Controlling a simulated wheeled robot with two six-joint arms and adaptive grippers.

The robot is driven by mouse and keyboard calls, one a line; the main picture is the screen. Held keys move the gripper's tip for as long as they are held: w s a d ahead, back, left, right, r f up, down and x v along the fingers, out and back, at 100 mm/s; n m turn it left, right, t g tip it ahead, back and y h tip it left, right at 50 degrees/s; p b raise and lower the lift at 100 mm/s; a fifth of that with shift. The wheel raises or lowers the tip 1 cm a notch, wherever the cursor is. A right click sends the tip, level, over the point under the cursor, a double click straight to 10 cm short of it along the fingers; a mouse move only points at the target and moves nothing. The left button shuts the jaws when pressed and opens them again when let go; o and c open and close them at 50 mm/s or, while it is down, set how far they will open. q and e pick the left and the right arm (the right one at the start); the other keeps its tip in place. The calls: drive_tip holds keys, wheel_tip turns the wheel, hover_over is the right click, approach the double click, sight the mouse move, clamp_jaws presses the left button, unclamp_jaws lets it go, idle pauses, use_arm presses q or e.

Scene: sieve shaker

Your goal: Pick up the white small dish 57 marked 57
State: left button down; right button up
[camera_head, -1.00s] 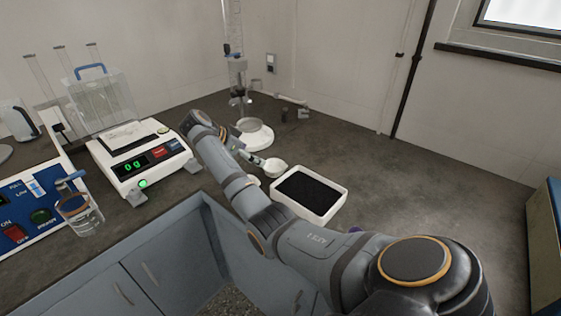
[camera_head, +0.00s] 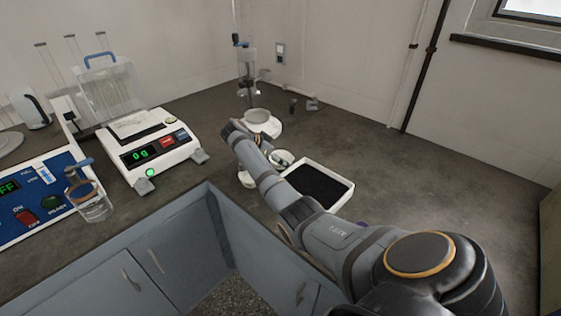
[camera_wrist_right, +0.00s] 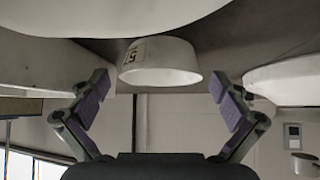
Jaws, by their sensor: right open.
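In the right wrist view a white small dish (camera_wrist_right: 160,64) with a dark boxed mark lies ahead of my right gripper (camera_wrist_right: 165,100). Only a "5" of the mark reads clearly. The two purple-padded fingers are spread wide, one to each side of the dish and apart from it; nothing is between them. My left gripper is out of view.
A white tray with a black inside (camera_head: 345,197) sits right of the arm. A stand with a white base (camera_head: 272,128) is behind. A balance reading 0 g (camera_head: 150,150) and a glass beaker (camera_head: 95,205) are left. The counter at right is clear.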

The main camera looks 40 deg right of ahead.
drive_tip(key=shift+d+f, duration=0.4)
drive_tip(key=shift+a+r, duration=0.1)
drive_tip(key=shift+c, duration=0.5)
drive_tip(key=c, duration=1)
drive_tip(key=shift+r, duration=0.55)
drive_tip(key=s+a+r, duration=0.2)
drive_tip(key=a+r, duration=0.1)
drive_tip(key=r, duration=0.4)
drive_tip(key=shift+s+a+r, duration=0.15)
drive_tip(key=shift+a, duration=0.2)
drive_tip(key=r+p, duration=0.1)
drive_tip(key=s+a+r+p, duration=0.1)
drive_tip(key=p, duration=0.1)
drive_tip(key=shift+a+r, duration=0.3)
drive_tip(key=s+a+p, duration=0.1)
drive_tip(key=a+p, duration=0.1)
drive_tip(key=p, duration=0.1)
drive_tip(key=s+a+r+p, duration=0.1)
drive_tip(key=s+a+p, duration=0.1)
drive_tip(key=p, duration=0.1)
drive_tip(key=s+a+r+p, duration=0.1)
drive_tip(key=a+p, duration=0.1)
drive_tip(key=shift+s+a+p, duration=0.15)
drive_tip(key=shift+a+p, duration=0.05)
drive_tip(key=shift+p, duration=0.2)
